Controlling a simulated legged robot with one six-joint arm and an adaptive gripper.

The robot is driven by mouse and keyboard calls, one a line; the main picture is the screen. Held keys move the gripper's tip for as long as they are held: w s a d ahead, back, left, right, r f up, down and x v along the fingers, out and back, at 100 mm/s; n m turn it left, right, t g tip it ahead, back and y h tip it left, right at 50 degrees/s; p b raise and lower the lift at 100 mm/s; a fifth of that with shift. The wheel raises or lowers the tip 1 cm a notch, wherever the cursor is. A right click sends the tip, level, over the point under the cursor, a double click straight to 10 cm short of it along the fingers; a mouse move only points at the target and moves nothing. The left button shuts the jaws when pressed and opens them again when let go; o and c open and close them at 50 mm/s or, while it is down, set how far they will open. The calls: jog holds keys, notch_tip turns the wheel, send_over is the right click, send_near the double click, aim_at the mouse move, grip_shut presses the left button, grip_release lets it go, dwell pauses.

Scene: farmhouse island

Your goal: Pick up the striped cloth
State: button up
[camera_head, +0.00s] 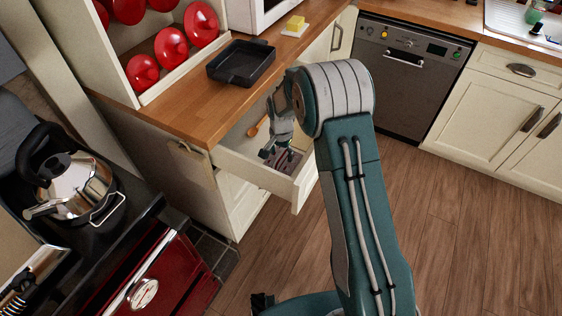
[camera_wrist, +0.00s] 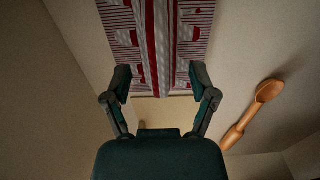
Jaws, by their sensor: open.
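The striped cloth (camera_wrist: 155,40) lies in an open drawer (camera_head: 301,187), red, white and grey in the wrist view. In the head view it shows as a small dark reddish patch (camera_head: 284,161) below my gripper (camera_head: 276,151). My gripper also shows in the wrist view (camera_wrist: 160,84), its two fingers spread apart at the cloth's near end. The jaws are open with nothing clearly held between them. I cannot tell whether the fingertips touch the cloth.
A wooden spoon (camera_wrist: 250,115) lies in the drawer to the right of the cloth. The drawer walls stand close around my gripper. A black pan (camera_head: 241,62) sits on the wooden counter (camera_head: 190,110) above. The floor (camera_head: 450,220) at right is clear.

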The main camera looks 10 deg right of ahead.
aim_at(281, 155)
jog(key=shift+f, duration=0.75)
grip_shut()
notch_tip(281, 155, up, 10)
jog(key=shift+a+r, duration=0.1)
